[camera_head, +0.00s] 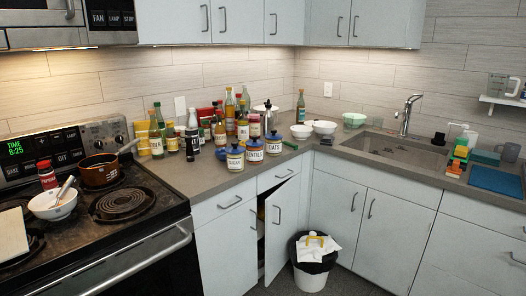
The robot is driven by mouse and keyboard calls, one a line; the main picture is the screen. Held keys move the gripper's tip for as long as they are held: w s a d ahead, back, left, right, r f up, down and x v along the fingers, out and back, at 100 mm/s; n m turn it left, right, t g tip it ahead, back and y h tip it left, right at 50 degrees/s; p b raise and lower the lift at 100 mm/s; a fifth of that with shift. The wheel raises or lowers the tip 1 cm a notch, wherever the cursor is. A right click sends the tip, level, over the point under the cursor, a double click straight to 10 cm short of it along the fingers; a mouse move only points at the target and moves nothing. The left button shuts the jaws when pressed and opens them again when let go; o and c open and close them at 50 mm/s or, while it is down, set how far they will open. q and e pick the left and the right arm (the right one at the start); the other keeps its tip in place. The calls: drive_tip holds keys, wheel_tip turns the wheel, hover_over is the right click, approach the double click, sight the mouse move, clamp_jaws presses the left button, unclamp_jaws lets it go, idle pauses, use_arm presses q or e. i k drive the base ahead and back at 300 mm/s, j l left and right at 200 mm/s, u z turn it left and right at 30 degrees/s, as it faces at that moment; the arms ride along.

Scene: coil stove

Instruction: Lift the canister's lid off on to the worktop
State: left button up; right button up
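The left label is too small to read surely. All three lids are on. Which canister the task means cannot be told from the picture. The grey worktop (225,186) shows a narrow bare strip in front of and left of them. Neither of my grippers can be made out in view.
Bottles and jars (220,128) crowd behind the canisters. White bowls (324,127) stand to their right, before the sink (385,146). The stove (125,203) with a brown pot (99,174) is at left. A lower cabinet door (282,226) hangs ajar near a bin (311,276).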

sight(254, 142)
drive_tip(key=i+l, duration=0.25)
drive_tip(key=i, duration=0.25)
drive_tip(key=i+l+u, duration=0.15)
drive_tip(key=i, duration=0.35)
